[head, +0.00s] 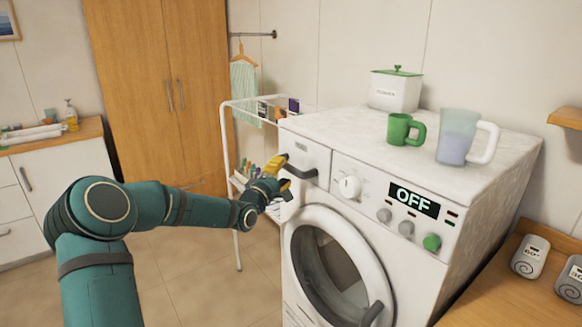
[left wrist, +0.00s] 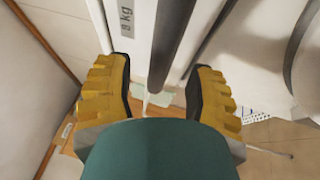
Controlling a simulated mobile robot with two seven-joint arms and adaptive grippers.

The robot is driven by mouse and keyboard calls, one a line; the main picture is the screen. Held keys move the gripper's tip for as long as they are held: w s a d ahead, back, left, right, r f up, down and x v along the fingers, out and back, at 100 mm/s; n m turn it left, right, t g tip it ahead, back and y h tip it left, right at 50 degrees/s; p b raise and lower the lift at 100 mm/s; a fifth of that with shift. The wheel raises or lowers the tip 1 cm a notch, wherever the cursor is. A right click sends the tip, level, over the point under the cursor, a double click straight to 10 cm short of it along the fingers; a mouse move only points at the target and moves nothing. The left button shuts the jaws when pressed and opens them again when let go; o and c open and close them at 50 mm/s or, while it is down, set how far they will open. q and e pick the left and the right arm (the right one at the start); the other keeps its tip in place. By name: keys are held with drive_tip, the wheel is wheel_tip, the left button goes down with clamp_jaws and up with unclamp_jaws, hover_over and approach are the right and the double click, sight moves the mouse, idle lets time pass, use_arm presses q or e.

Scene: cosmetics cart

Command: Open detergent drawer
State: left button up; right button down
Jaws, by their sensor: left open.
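The detergent drawer (head: 312,155) is at the upper left of the white washing machine's front, left of the round dial. It looks flush with the front, though my gripper hides part of it. My left gripper (head: 284,173) is open at the drawer's left side, its yellow fingers one above the other. In the left wrist view, the drawer front with an "8 kg" label (left wrist: 128,18) and a dark grey handle strip (left wrist: 172,38) lie ahead, between the lines of the two open fingers (left wrist: 165,88). I cannot tell whether they touch the handle. My right gripper is not in view.
The round washer door (head: 335,262) is below the drawer. A drying rack (head: 229,150) stands close behind my left gripper. A green mug (head: 402,129), a clear jug (head: 457,137) and a white canister (head: 394,92) stand on the washer. Floor in front left is free.

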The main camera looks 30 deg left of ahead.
use_arm(q)
drive_tip(key=shift+w+r, duration=0.25)
drive_tip(key=shift+w, duration=0.95)
drive_tip(key=shift+w+r, duration=0.2)
drive_tip(key=shift+w, duration=0.95)
